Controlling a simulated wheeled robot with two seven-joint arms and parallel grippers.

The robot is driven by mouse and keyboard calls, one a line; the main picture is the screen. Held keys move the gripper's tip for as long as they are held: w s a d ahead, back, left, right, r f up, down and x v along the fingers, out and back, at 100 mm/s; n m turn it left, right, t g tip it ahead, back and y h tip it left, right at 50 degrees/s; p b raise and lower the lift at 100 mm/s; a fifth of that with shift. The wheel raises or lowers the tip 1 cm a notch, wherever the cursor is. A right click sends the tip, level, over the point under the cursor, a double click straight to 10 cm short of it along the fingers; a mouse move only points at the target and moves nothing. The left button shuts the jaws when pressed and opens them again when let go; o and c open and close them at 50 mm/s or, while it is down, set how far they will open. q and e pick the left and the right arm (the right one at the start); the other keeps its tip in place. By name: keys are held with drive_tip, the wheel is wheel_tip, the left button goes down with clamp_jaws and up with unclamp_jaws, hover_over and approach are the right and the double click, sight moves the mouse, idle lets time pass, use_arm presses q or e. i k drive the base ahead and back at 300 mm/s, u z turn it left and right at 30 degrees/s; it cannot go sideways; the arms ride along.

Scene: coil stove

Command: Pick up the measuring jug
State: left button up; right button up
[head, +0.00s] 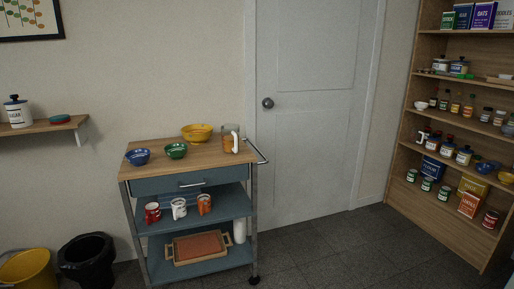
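The measuring jug (229,140) stands upright on the right end of the wooden top of a kitchen cart (209,152). It looks clear, with an orange-brown tint low down and a white handle on its right side. It stands close to the cart's right edge, by the metal push bar. Neither of my grippers is in the head view, so nothing is seen touching the jug.
A yellow bowl (197,132), a green bowl (176,151) and a blue bowl (138,157) share the cart top. Mugs (179,208) and a tray (195,247) sit below. A black bin (87,259) stands left, a stocked shelf (447,163) right. Floor (330,250) between is clear.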

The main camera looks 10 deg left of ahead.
sight(230, 133)
drive_tip(key=u, duration=0.75)
drive_tip(key=i, duration=0.7)
drive_tip(key=u, duration=0.85)
drive_tip(key=i, duration=0.9)
drive_tip(key=z, duration=0.25)
